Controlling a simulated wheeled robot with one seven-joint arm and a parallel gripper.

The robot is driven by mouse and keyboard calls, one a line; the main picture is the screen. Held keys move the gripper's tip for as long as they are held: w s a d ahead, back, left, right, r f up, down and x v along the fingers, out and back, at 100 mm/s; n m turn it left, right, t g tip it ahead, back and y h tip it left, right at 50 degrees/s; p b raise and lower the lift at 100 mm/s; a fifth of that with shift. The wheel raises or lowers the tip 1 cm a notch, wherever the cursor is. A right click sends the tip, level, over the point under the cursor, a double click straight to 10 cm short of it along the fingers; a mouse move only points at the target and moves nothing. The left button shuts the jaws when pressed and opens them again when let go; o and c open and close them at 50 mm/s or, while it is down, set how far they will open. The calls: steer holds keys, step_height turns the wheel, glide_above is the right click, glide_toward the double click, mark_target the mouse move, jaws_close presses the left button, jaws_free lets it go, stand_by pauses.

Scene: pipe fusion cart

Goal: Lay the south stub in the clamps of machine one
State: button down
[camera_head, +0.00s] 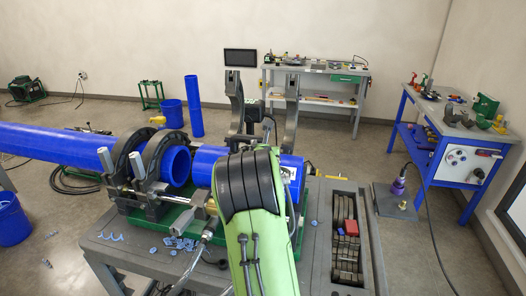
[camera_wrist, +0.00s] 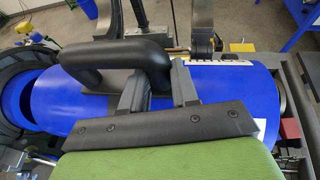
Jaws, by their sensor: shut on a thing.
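The south stub is a short blue pipe (camera_head: 206,163) with a white label, level and roughly in line with the long blue pipe, with a gap between their ends. In the wrist view the stub (camera_wrist: 95,112) has a black handle (camera_wrist: 120,55). My gripper (camera_wrist: 160,85) is shut on this handle from above; my green arm hides it in the head view. Machine one (camera_head: 165,205) has closed black rings (camera_head: 152,155) around the long pipe. Two dark clamp halves (camera_head: 235,100) stand upright, open, behind the stub. Whether the stub touches the lower clamps is hidden.
The long blue pipe (camera_head: 60,145) runs off left. A grey tray of dark inserts (camera_head: 345,240) lies right of the machine. Blue chips (camera_head: 180,243) lie on the cart top. A blue workbench (camera_head: 445,145) stands at right. Floor between is mostly clear.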

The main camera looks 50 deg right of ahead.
steer(key=shift+f+b, duration=0.65)
steer(key=shift+b, duration=0.05)
steer(key=c, duration=0.8)
jaws_free()
steer(key=shift+f, duration=0.25)
steer(key=v, duration=1.6)
steer(key=shift+r, duration=0.1)
steer(key=shift+w, duration=0.1)
